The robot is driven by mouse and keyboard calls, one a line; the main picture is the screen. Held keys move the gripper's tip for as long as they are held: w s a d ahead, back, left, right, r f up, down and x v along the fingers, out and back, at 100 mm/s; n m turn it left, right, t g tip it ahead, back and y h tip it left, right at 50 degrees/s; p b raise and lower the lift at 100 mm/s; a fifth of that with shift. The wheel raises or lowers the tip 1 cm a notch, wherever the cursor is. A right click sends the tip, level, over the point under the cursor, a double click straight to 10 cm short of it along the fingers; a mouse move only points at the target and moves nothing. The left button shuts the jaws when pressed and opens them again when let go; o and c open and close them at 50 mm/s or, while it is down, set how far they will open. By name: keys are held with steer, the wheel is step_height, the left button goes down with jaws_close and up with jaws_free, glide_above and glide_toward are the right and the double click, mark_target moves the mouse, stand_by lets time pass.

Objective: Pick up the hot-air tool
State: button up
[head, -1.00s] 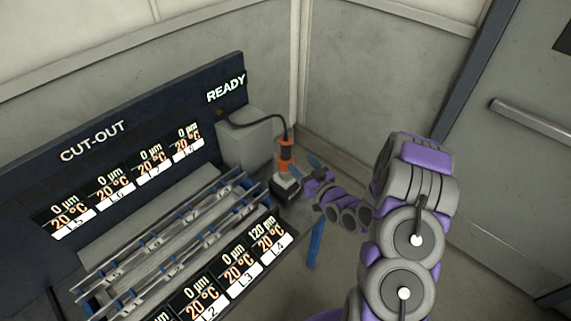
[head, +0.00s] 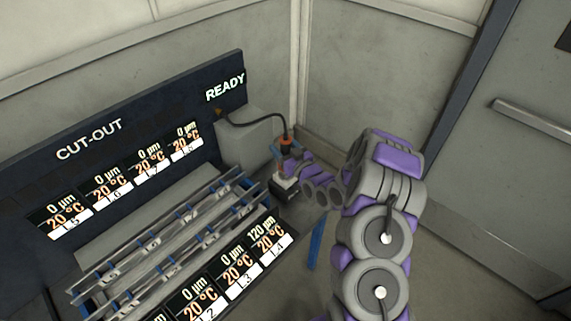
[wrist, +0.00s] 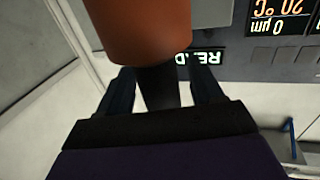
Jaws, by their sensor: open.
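The hot-air tool (head: 286,141) has an orange body with a black cable from its top. It stands upright in a dark stand (head: 287,194) with a pale top. In the wrist view the orange body (wrist: 138,28) fills the top, with a dark section below it. My gripper (head: 279,153) is at the tool's side. In the wrist view my gripper (wrist: 160,88) is open, with one blue finger on each side of the dark section. Contact cannot be told. In the head view my gripper hides the tool's middle.
A grey box (head: 243,137) stands behind the tool against the black panel (head: 130,125) marked CUT-OUT and READY. A rack of metal rails (head: 165,235) and lit displays (head: 232,262) lie left of the stand. A door (head: 510,130) is at the right.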

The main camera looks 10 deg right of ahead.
steer(key=shift+w+a, duration=0.2)
steer(key=shift+w, duration=0.15)
steer(key=shift+c, duration=0.5)
jaws_close()
